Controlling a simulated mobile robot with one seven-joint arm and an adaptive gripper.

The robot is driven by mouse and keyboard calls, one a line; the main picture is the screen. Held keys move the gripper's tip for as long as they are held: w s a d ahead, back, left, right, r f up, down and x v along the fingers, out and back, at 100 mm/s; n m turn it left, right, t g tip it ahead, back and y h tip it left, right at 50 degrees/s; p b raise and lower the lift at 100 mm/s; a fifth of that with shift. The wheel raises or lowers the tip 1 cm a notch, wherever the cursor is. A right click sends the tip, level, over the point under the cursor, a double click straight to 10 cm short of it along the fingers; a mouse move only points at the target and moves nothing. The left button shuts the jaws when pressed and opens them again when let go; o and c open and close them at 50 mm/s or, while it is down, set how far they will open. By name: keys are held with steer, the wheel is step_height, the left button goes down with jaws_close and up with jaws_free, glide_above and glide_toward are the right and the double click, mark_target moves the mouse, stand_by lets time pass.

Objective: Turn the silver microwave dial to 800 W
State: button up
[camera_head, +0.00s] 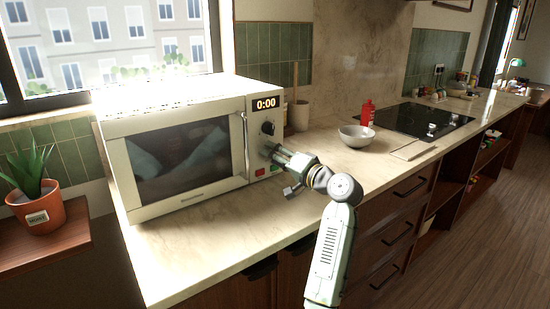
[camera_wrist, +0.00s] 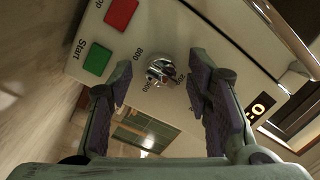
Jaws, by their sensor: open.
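The microwave (camera_head: 190,150) is a cream box with a dark door window on the counter. In the wrist view its control panel shows the silver dial (camera_wrist: 162,72), with the "800" mark (camera_wrist: 139,52) just above and left of it. My gripper (camera_wrist: 160,64) is open, one finger on each side of the dial, with gaps showing between fingers and dial. In the head view my gripper (camera_head: 271,151) is at the panel and hides the silver dial. A black knob (camera_head: 268,128) shows just above it.
A green Start button (camera_wrist: 97,60) and a red button (camera_wrist: 121,14) sit near the dial. The display (camera_head: 266,103) reads 0:00. A grey bowl (camera_head: 356,136), a red bottle (camera_head: 368,113) and a utensil pot (camera_head: 299,114) stand right of the microwave.

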steer(key=v, duration=1.2)
